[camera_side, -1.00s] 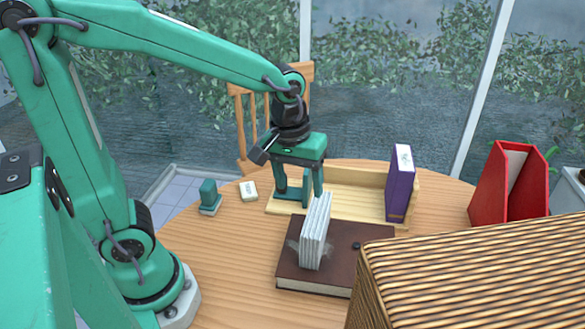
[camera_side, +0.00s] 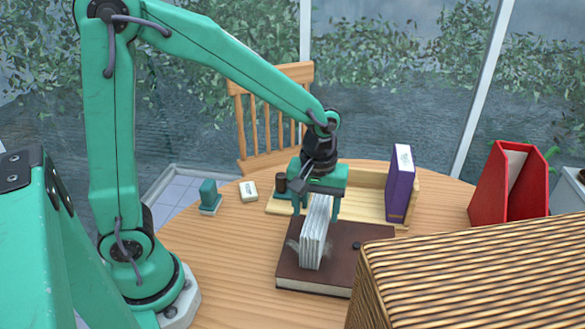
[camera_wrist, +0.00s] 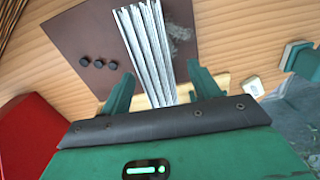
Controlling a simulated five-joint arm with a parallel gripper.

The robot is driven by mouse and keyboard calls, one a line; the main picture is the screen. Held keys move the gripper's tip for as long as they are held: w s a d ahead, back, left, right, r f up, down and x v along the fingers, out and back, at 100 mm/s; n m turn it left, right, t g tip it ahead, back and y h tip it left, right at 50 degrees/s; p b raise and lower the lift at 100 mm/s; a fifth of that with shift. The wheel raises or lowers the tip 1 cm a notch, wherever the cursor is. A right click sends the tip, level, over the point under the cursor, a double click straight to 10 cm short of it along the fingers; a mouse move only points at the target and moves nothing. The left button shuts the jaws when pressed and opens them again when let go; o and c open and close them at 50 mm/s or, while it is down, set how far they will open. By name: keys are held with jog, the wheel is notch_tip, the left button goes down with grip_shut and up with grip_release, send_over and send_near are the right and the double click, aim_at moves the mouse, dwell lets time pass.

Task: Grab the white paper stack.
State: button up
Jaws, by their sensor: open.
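The white paper stack (camera_side: 313,240) stands upright on a dark brown book-like board (camera_side: 315,283). In the wrist view the stack (camera_wrist: 148,45) shows as several thin white sheets or folders side by side. My gripper (camera_side: 318,211) is over the top of the stack, fingers pointing down. In the wrist view the open fingers (camera_wrist: 162,90) lie on either side of the stack's near end, with a gap on each side. The far finger is partly hidden by the stack in the side view.
A wooden tray (camera_side: 362,208) with a purple box (camera_side: 400,184) stands behind. A red file holder (camera_side: 509,185) is at right, and a wicker box (camera_side: 470,285) fills the front right. A green stamp-like block (camera_side: 209,196) and a white block (camera_side: 249,191) sit at left.

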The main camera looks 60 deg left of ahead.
jog(key=shift+f, duration=0.25)
jog(key=shift+w+d+f, duration=0.15)
jog(key=shift+f, duration=2.35)
jog(key=c, duration=1.3)
